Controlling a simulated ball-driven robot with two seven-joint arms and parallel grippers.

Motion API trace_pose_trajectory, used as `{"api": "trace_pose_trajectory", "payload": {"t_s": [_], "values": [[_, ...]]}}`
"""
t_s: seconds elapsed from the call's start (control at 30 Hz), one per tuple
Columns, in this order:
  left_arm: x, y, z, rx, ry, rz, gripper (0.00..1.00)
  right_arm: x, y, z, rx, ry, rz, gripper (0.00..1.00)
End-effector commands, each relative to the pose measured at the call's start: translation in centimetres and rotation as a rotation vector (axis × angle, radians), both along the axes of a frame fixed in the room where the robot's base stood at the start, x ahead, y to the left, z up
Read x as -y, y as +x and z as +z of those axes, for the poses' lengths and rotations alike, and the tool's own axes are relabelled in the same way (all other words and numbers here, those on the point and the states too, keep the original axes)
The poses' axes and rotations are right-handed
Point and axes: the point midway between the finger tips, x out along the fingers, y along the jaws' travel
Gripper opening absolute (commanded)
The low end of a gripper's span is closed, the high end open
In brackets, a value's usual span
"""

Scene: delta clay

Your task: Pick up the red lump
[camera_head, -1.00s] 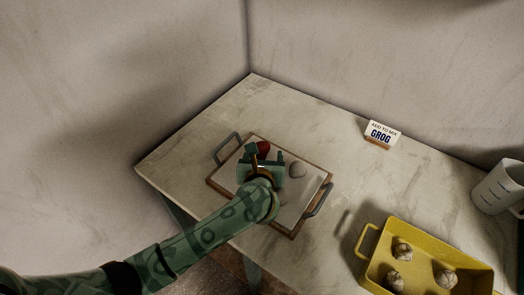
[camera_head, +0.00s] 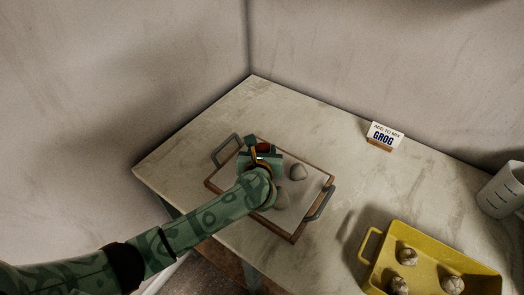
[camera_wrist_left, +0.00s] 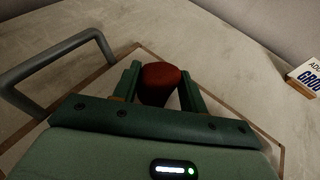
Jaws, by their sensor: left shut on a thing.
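The red lump (camera_wrist_left: 161,82) is between the two fingers of my left gripper (camera_wrist_left: 160,88) in the left wrist view, and the gripper is shut on it. In the head view the red lump (camera_head: 264,147) shows as a small patch of red at my left gripper (camera_head: 263,151), over the far left part of the tray (camera_head: 287,236). Most of the lump is hidden there by the gripper. I cannot tell whether the lump still touches the tray. My right gripper is not in view.
Grey lumps (camera_head: 297,172) lie on the tray, which has grey handles (camera_head: 321,204). A yellow tray (camera_head: 419,236) with several pale lumps stands at the lower right. A GROG sign (camera_head: 384,135) and a white measuring jug (camera_head: 502,190) stand farther right. The table's left part is bare.

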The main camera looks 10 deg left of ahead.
Motion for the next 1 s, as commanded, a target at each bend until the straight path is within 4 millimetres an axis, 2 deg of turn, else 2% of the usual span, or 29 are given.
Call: {"api": "trace_pose_trajectory", "payload": {"t_s": [0.17, 0.27, 0.37, 0.63, 0.8, 1.0], "values": [[0.0, 0.0, 0.6, 0.001, -0.001, 0.0, 0.16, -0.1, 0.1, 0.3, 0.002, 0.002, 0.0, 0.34], [0.0, 0.0, 1.8, 0.002, -0.002, 0.001, 0.16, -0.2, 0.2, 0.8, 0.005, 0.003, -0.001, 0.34], [0.1, 0.0, 3.8, 0.005, -0.005, 0.0, 0.16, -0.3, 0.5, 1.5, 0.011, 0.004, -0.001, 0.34], [3.0, -4.5, 10.1, 0.004, -0.008, -0.001, 0.16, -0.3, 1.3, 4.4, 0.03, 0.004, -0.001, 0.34], [5.4, -8.3, 11.4, 0.0, -0.006, -0.001, 0.16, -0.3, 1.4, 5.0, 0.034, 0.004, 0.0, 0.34], [7.1, -10.9, 12.6, -0.001, -0.002, 0.0, 0.16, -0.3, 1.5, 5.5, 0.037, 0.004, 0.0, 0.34]]}}
